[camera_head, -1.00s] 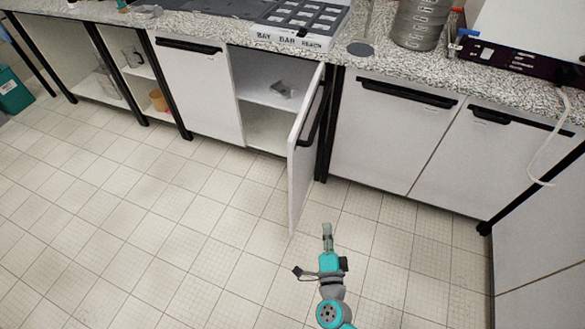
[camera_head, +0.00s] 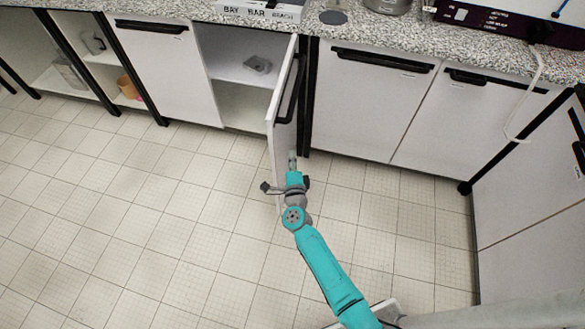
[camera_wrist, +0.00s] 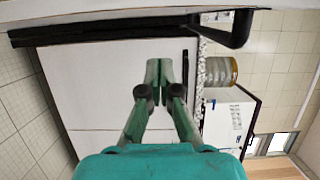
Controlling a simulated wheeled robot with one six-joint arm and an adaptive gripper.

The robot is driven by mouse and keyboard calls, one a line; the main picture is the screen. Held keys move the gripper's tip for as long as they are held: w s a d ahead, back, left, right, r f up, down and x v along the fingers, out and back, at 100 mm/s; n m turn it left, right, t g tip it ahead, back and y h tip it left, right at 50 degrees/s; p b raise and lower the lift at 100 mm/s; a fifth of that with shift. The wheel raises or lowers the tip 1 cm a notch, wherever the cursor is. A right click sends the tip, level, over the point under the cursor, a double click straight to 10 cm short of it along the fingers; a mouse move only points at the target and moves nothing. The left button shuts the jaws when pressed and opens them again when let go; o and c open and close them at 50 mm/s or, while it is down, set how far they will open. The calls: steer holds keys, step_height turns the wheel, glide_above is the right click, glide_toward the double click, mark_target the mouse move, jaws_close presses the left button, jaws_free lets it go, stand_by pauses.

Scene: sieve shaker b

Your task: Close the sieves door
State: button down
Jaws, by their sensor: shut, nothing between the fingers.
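The white cabinet door (camera_head: 273,129) stands open in the head view, hinged at its right side and swung out from the cabinet. Its black handle (camera_head: 291,90) is on the face turned to the right. My gripper (camera_head: 292,156) is beside the lower part of the door, on its handle side. The head view does not show clearly whether it touches the door. In the wrist view my gripper (camera_wrist: 166,72) is shut and empty, with its fingertips close together.
Inside the open cabinet (camera_head: 240,100) a small grey object (camera_head: 257,64) lies on the shelf. Closed white doors (camera_head: 365,105) are to the right under the speckled counter (camera_head: 390,32). A pale cable (camera_head: 530,95) hangs at the right. The tiled floor (camera_head: 150,220) is clear.

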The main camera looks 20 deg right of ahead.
steer(key=shift+w+a, duration=1.5)
steer(key=shift+w, duration=0.2)
steer(key=shift+a, duration=0.1)
